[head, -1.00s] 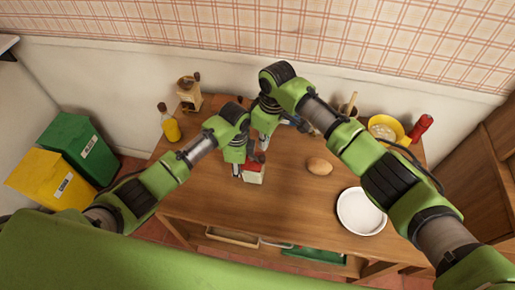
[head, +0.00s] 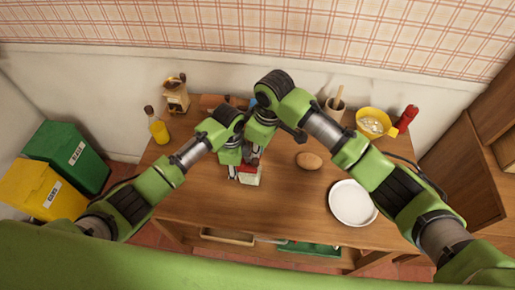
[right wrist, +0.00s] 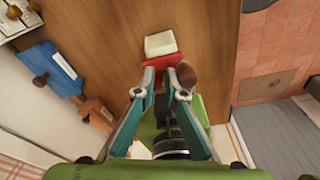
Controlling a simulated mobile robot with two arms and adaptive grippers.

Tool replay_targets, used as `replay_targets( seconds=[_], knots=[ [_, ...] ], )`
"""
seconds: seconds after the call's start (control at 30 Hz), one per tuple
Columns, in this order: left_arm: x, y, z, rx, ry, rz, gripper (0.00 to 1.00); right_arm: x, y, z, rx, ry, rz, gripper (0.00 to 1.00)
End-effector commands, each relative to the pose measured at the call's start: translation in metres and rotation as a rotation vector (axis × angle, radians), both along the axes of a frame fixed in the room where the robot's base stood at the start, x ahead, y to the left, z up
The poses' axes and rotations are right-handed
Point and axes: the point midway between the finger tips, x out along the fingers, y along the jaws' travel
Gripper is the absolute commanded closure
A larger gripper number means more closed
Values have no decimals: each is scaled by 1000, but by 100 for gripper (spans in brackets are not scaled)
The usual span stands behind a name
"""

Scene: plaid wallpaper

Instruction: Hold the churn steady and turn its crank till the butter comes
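The small churn (head: 250,178) with a cream body and a red top stands on the wooden table, partly hidden by my grippers. In the right wrist view its cream part (right wrist: 160,44) and red part (right wrist: 159,77) show past my fingertips, with a brown knob (right wrist: 188,76) just right of them. My right gripper (right wrist: 161,72) is open, its fingertips apart at the red part; contact cannot be told. In the head view the right gripper (head: 253,155) is just above the churn. My left gripper (head: 233,171) is at the churn's left side; its fingers are largely hidden.
A brown oval thing (head: 309,161) and a white plate (head: 352,203) lie to the right. A mortar (head: 335,106), yellow bowl (head: 371,123) and red bottle (head: 406,117) stand behind. An oil bottle (head: 158,130) and wooden grinder (head: 176,95) stand back left. The front tabletop is clear.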

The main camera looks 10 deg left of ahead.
Motion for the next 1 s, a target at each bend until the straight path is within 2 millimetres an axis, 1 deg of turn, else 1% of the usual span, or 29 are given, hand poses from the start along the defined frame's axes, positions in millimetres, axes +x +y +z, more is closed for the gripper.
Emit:
replay_targets(
  seconds=[0.27,0.37,0.47,0.8,0.9,1.0],
  knots=[
    [2,0,2,-2,-4,2,100,0,-1,0,-2,2,-2,82],
    [2,0,1,-1,-4,2,100,0,-2,5,-1,2,-2,82],
    [2,0,1,-1,-4,3,100,0,-3,20,0,0,-2,82],
    [1,1,1,0,-3,2,100,-3,-13,89,0,-2,0,82],
    [1,1,1,0,-3,2,100,-4,-15,104,0,-2,-2,82],
    [1,1,1,0,-2,2,100,-5,-16,113,-1,1,-2,82]
  ],
)
